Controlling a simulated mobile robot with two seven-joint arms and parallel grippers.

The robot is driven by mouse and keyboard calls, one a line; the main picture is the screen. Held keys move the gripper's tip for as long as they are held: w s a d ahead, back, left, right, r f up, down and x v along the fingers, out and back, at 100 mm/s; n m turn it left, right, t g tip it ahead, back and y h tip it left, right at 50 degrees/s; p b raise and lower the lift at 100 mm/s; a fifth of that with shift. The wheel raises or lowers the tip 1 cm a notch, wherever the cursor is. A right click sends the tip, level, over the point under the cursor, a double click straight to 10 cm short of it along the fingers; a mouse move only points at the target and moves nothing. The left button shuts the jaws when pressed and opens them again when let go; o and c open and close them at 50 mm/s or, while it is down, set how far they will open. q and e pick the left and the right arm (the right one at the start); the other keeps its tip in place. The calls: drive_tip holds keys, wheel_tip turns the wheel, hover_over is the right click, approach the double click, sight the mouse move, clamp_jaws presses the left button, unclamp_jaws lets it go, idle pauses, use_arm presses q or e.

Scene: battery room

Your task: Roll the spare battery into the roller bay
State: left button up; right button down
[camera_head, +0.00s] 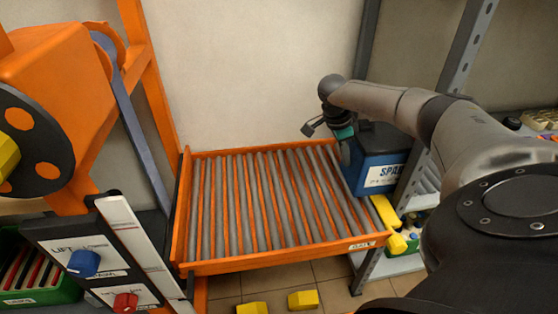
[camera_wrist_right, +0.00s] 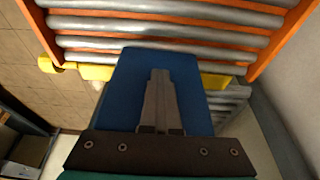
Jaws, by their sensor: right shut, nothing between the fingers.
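The spare battery (camera_head: 377,172) is a blue box with a dark top and a white label partly reading "SPA". It stands upright at the right side of the roller bay (camera_head: 285,262), an orange frame with grey rollers. My right gripper (camera_head: 345,153) is shut and empty, at the battery's upper left in the head view. In the right wrist view the shut fingers (camera_wrist_right: 160,78) lie in front of the blue battery (camera_wrist_right: 118,88); I cannot tell whether they touch it. The bay's rollers (camera_wrist_right: 165,42) lie beyond it there. My left gripper is not in view.
A yellow bar (camera_head: 385,212) runs along the bay's right edge, with grey rollers (camera_wrist_right: 232,98) on its other side. An orange machine (camera_head: 60,80) and a panel with a blue knob (camera_head: 84,263) and red knob (camera_head: 125,302) stand left. The bay's rollers are bare.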

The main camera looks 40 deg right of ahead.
drive_tip(key=s+d, duration=0.1)
drive_tip(key=d, duration=0.1)
drive_tip(key=s+d, duration=0.3)
drive_tip(key=d, duration=0.2)
drive_tip(key=shift+s+f+b, duration=0.1)
drive_tip(key=shift+s+b, duration=0.2)
drive_tip(key=shift+b, duration=0.1)
drive_tip(key=s+d, duration=0.1)
drive_tip(key=d, duration=0.1)
drive_tip(key=s+d+b, duration=0.1)
drive_tip(key=shift+d, duration=0.4)
drive_tip(key=shift+s+d+b, duration=0.35)
drive_tip(key=shift+d, duration=0.05)
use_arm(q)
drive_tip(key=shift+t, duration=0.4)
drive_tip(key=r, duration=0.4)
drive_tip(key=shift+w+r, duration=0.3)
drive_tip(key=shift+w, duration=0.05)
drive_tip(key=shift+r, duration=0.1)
use_arm(e)
drive_tip(key=shift+w+a, duration=0.1)
